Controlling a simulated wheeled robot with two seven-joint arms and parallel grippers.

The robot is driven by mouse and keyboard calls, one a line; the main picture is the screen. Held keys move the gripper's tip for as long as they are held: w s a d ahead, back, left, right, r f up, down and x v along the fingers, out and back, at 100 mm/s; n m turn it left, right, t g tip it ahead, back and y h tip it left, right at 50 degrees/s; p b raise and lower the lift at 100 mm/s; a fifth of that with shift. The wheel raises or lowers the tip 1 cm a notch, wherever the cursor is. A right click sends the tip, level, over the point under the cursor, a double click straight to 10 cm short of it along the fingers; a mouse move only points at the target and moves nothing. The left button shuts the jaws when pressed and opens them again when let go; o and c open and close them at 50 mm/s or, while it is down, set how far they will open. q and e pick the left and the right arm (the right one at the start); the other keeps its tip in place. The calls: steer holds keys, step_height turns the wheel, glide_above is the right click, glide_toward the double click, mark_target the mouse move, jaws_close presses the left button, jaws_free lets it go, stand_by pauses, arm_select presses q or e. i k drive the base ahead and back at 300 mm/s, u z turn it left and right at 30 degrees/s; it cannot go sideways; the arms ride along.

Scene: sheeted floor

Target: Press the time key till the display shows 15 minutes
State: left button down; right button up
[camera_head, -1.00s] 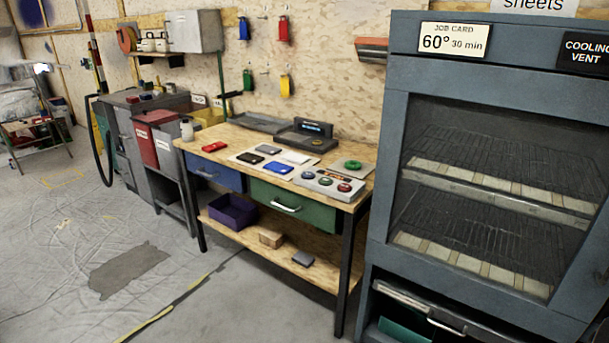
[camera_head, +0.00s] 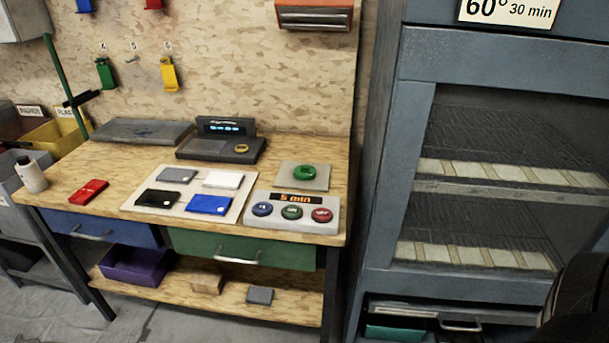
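A light grey control panel (camera_head: 275,222) lies at the front right of the wooden workbench. Its display (camera_head: 296,199) shows "5 min" in orange. Below the display are three round keys: a blue key (camera_head: 262,209), a green key (camera_head: 292,212) and a red key (camera_head: 322,215). Their labels are too small to read, so I cannot tell which is the time key. Neither of my grippers is in view. A dark rounded shape at the lower right edge looks like part of my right arm.
Behind the panel, a green round button (camera_head: 304,172) sits on a grey plate. Left of the panel, a white board (camera_head: 190,178) holds several coloured blocks. A console with a blue display (camera_head: 226,127) stands at the back. A grey cabinet (camera_head: 378,200) stands close right of the bench.

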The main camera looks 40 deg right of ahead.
mark_target(261, 208)
steer(key=z, duration=0.75)
steer(key=i, duration=0.8)
steer(key=z, duration=0.65)
